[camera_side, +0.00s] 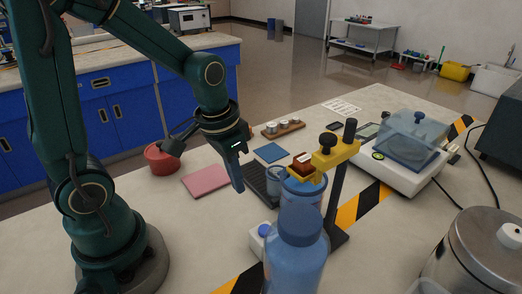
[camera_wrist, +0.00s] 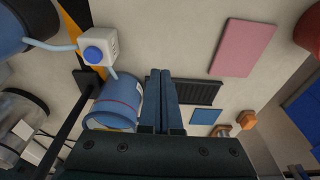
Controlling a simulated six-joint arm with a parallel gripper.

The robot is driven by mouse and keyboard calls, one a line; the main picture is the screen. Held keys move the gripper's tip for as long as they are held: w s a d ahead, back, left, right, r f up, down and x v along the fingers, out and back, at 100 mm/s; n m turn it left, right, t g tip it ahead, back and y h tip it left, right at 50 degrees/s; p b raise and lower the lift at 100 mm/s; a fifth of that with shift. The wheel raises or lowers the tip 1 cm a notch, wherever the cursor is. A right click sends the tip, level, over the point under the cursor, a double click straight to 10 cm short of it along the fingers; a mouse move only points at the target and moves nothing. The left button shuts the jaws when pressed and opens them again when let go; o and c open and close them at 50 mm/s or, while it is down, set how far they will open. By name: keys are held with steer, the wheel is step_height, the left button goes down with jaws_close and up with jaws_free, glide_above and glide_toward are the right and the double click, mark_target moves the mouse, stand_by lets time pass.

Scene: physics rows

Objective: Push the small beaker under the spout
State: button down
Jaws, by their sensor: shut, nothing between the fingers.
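My gripper (camera_side: 239,187) points down with its fingers together and empty, above the bench to the left of the containers. Its fingers also show in the wrist view (camera_wrist: 160,74). A small, clear bluish beaker (camera_side: 274,184) stands to the right of my fingertips, apart from them in the picture, partly covered by a blue container (camera_side: 311,192). That container also shows in the wrist view (camera_wrist: 122,98), just left of my fingers. A yellow clamp (camera_side: 335,150) on a dark post reaches over it, holding a brown piece (camera_side: 304,164). I cannot make out the spout clearly.
A blue bottle (camera_side: 296,255) stands in front. A white box with a blue button (camera_wrist: 98,47) has pale tubing. A black ribbed mat (camera_wrist: 200,91), a pink pad (camera_side: 206,180) and a red bowl (camera_side: 161,160) lie leftward. A balance (camera_side: 402,175) stands right.

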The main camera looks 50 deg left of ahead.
mark_target(272, 179)
steer(key=w, duration=0.8)
steer(key=shift+f, duration=0.8)
steer(key=shift+s+f, duration=0.1)
steer(key=shift+s, duration=0.5)
